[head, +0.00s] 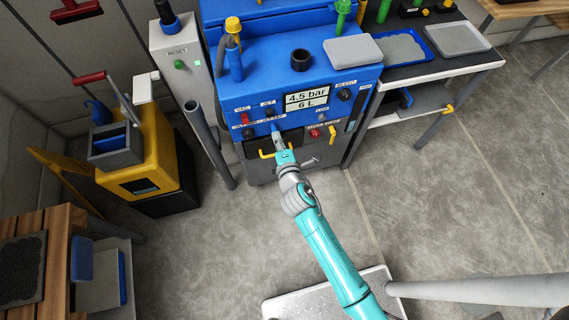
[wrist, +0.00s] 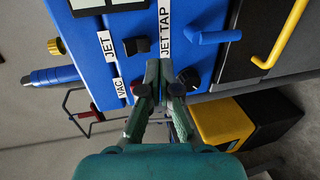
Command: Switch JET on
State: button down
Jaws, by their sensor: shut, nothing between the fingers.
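The blue machine panel (head: 290,112) stands ahead in the head view. A small dark JET switch (head: 270,113) sits under its JET label, right of the red VAC switch (head: 245,119). In the wrist view the JET label (wrist: 107,45), VAC label (wrist: 120,88) and JET TAP label (wrist: 165,27) show sideways. I cannot make out the JET switch's position. My gripper (head: 277,132) is shut and empty, close to the panel's lower left part, below the JET switch. Its fingertips (wrist: 166,65) hide part of the panel near the JET TAP label.
A yellow handle (head: 275,154) juts out below the panel. A yellow cart (head: 140,165) stands left. The grey floor between is open.

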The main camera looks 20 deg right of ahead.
jog(key=s+f, duration=0.1)
jog(key=s, duration=0.6)
jog(key=shift+s+f, duration=0.2)
jog(key=shift+s, duration=0.2)
jog(key=s+d+r+m+g+y, duration=0.1)
jog(key=s+d+m, duration=0.25)
jog(key=s, duration=0.65)
jog(key=s+d+m+y, duration=0.15)
jog(key=s+m, duration=0.25)
jog(key=s, duration=0.5)
jog(key=s+d+r+m+h, duration=0.2)
jog(key=s+d+r+m, duration=0.1)
jog(key=s+r+m, duration=0.7)
jog(key=s+r, duration=0.4)
jog(key=s, duration=0.1)
jog(key=shift+s+r, duration=0.35)
jog(key=shift+s, duration=0.05)
